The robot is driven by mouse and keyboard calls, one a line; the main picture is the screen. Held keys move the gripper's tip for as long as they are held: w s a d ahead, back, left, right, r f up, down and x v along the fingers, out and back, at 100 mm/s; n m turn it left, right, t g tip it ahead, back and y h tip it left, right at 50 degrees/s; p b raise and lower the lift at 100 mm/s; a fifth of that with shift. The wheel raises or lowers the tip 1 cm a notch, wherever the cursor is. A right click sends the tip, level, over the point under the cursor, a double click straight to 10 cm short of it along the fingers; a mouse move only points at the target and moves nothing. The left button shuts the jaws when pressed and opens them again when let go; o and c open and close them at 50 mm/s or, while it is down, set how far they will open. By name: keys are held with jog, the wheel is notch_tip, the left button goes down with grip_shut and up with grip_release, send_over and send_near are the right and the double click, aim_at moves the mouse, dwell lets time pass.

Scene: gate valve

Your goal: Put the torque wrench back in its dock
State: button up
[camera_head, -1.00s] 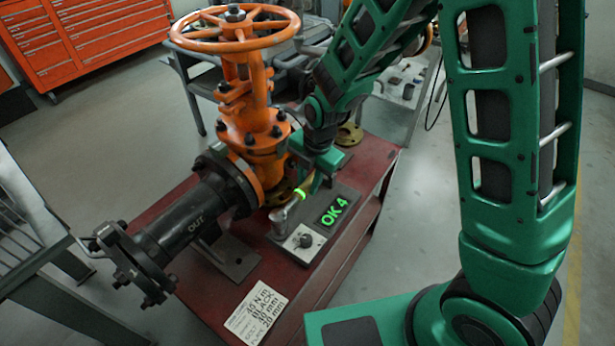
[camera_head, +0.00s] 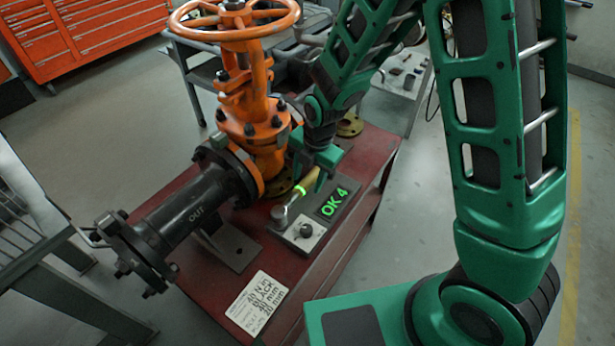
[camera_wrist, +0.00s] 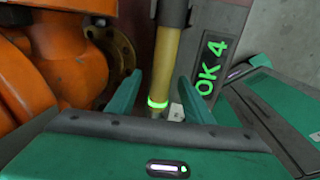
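The torque wrench (camera_head: 303,188) has a yellow handle, a glowing green ring and a silver head that rests at the left of a grey panel on the red bench. It leans up to the right toward my gripper (camera_head: 318,167). In the wrist view its handle (camera_wrist: 166,65) runs between my two green fingers (camera_wrist: 160,90), with a gap visible on each side, so the fingers look open around it. The dark end of the handle leaves the top of that view. A display (camera_head: 335,201) on the panel reads OK 4 in green. I cannot make out a separate dock.
The orange gate valve (camera_head: 250,115) with its handwheel and black OUT pipe (camera_head: 190,215) stands close left of my gripper. A knob box (camera_head: 305,232) sits in front of the display. A printed card (camera_head: 257,303) lies on the red bench (camera_head: 290,275).

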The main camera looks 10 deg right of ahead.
jog(key=shift+r, duration=0.1)
notch_tip(320, 180, up, 10)
jog(key=s+d, duration=0.1)
jog(key=shift+r, duration=0.2)
dwell(0.5)
jog(key=shift+s+d, duration=0.1)
jog(key=s+d+r+m+h, duration=0.1)
jog(key=s+d+r+m, duration=0.3)
jog(key=d+m, duration=0.5)
jog(key=s+d+r+m, duration=0.35)
jog(key=d+m, duration=0.35)
jog(key=d, duration=0.4)
jog(key=s+d+r+m, duration=0.1)
jog(key=s+d+m, duration=0.3)
jog(key=s+m, duration=0.4)
jog(key=s+d+r+m+g, duration=0.1)
jog(key=s+d+r+m, duration=0.1)
jog(key=s+d+m, duration=0.3)
jog(key=s+m, duration=0.4)
jog(key=shift+s, duration=0.2)
